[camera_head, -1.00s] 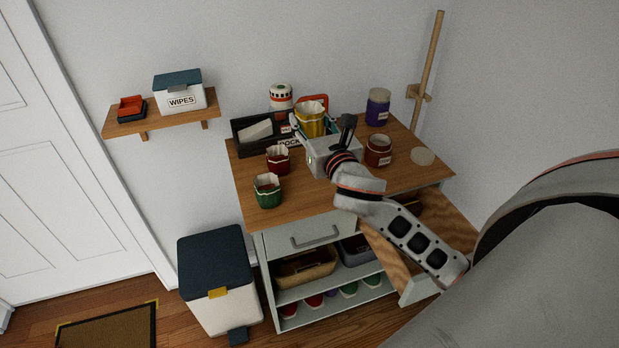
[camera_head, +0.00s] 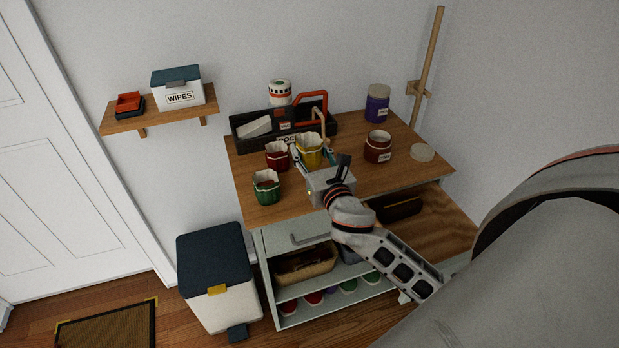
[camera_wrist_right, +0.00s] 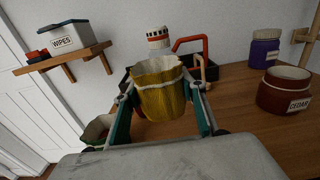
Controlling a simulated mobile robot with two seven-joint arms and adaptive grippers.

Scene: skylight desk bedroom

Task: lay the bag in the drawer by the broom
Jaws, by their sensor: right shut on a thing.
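The yellow bag (camera_head: 308,150) has a pale rolled rim and is upright between the fingers of my right gripper (camera_head: 316,164), which is shut on it. The wrist view shows the teal-sided fingers (camera_wrist_right: 163,120) on both sides of the yellow bag (camera_wrist_right: 163,92). I cannot tell how far it is above the desk top (camera_head: 345,185). The open drawer (camera_head: 440,222) is at the desk's right, on the side of the broom, whose wooden handle (camera_head: 427,70) stands against the wall. My right arm hides part of the drawer. My left gripper is out of view.
A red bag (camera_head: 277,156) and a green bag (camera_head: 266,188) stand left of the yellow one. A black tray (camera_head: 255,130) with a red-handled thing is behind. Jars (camera_head: 377,147) stand right. A dark brown object (camera_head: 398,208) lies in the open drawer, with bare floor beside it.

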